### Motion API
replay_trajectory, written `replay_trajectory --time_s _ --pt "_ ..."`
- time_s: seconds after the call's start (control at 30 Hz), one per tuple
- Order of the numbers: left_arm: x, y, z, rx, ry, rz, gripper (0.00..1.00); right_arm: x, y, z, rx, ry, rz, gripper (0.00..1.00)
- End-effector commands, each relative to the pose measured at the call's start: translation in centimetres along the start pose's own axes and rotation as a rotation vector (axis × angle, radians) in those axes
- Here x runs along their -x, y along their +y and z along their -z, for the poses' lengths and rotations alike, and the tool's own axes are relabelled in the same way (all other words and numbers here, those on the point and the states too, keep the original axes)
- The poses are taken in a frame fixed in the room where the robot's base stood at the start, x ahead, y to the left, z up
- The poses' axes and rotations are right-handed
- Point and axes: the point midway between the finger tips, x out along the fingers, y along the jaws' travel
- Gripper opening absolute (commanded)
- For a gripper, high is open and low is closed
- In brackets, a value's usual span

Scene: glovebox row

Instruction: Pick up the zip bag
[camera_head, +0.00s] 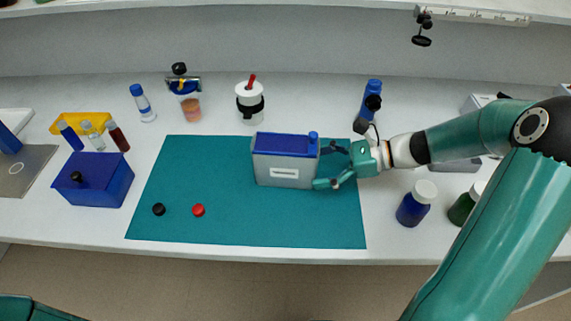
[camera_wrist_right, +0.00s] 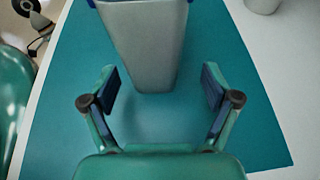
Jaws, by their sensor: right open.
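I cannot pick out a zip bag for certain. A grey, box-like container with a blue top (camera_head: 283,172) and a pale label stands on the teal mat (camera_head: 230,225). My right gripper (camera_head: 328,166) is open at the container's right end. In the right wrist view, the fingers of the right gripper (camera_wrist_right: 160,88) are spread apart, with the tapered grey end of the container (camera_wrist_right: 147,50) just ahead and between them. Neither finger visibly grips it. A small clear item with orange contents (camera_head: 190,105) stands behind the mat. My left gripper is not in view.
A blue box (camera_head: 95,183) and yellow rack (camera_head: 80,122) of vials stand left. A white canister (camera_head: 250,103) is behind the mat. A blue jar (camera_head: 413,208) and green jar (camera_head: 461,210) stand right, near my arm. Black (camera_head: 158,209) and red (camera_head: 198,210) caps lie on the mat.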

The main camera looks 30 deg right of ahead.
Motion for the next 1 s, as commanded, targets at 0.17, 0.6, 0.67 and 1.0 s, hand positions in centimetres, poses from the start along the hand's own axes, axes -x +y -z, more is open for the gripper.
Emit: replay_trajectory --time_s 0.17,0.6,0.67,1.0 --pt "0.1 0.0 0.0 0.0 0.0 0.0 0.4 -1.2 0.3 0.0 -0.001 -0.001 -0.004 0.88" --pt "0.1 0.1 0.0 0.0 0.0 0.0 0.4 -5.5 0.8 0.1 0.0 0.001 -0.002 0.88" --pt "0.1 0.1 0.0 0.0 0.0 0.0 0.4 -5.5 0.8 0.1 0.0 0.001 -0.002 0.88" --pt "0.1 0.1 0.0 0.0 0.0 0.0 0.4 -5.5 0.8 0.1 0.001 0.001 -0.002 0.46"
